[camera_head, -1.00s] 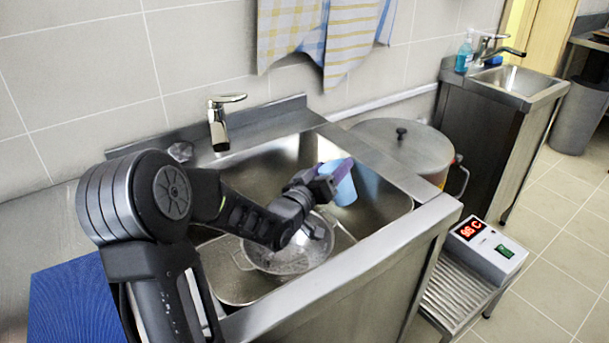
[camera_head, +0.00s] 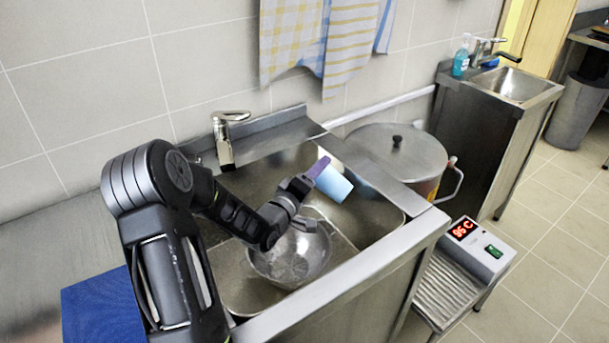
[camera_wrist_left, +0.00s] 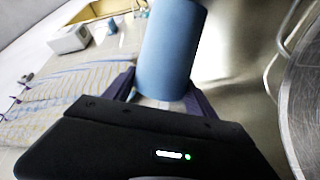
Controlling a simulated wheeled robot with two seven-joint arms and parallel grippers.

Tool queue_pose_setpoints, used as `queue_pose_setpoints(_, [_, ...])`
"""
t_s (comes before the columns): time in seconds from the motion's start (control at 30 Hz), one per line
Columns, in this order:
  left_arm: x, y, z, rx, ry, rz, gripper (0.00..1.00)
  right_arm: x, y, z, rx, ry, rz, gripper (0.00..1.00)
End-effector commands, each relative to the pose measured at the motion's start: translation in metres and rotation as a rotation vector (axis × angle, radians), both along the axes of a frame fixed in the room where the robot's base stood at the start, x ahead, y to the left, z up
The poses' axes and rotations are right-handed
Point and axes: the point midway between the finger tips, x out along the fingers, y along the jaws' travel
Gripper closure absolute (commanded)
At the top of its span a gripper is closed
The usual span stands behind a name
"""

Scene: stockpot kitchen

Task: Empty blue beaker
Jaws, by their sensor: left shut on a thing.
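The blue beaker (camera_head: 334,184) is held over the steel sink (camera_head: 378,214) and is strongly tilted, its far end pointing right and down. My left gripper (camera_head: 318,168), with purple fingers, is shut on it. In the left wrist view the beaker (camera_wrist_left: 168,50) stands between the two fingers of the gripper (camera_wrist_left: 160,90). Its inside is hidden, so I cannot tell whether anything is in it. No liquid stream shows. My right gripper is not in view.
A metal colander (camera_head: 290,258) sits in the sink below my left wrist. The faucet (camera_head: 225,140) stands at the sink's back edge.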

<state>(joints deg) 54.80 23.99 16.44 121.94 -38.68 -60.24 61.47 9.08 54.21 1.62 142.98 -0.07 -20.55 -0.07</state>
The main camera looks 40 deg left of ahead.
Motion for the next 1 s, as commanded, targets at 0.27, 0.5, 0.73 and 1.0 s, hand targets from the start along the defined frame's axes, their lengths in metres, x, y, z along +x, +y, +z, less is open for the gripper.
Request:
queue_pose_setpoints(0.27, [0.0, 0.003, 0.004, -0.095, -0.014, 0.001, 0.94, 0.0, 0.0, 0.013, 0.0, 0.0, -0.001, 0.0])
queue_pose_setpoints(0.5, [-0.001, 0.008, 0.003, -0.142, -0.02, 0.001, 0.94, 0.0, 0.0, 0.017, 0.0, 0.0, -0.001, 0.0])
queue_pose_setpoints(0.73, [-0.001, 0.011, 0.004, -0.173, -0.024, 0.001, 0.94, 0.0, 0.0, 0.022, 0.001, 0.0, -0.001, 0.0])
queue_pose_setpoints(1.0, [-0.002, 0.018, 0.005, -0.233, -0.031, 0.001, 0.94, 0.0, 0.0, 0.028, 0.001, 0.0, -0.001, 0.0])
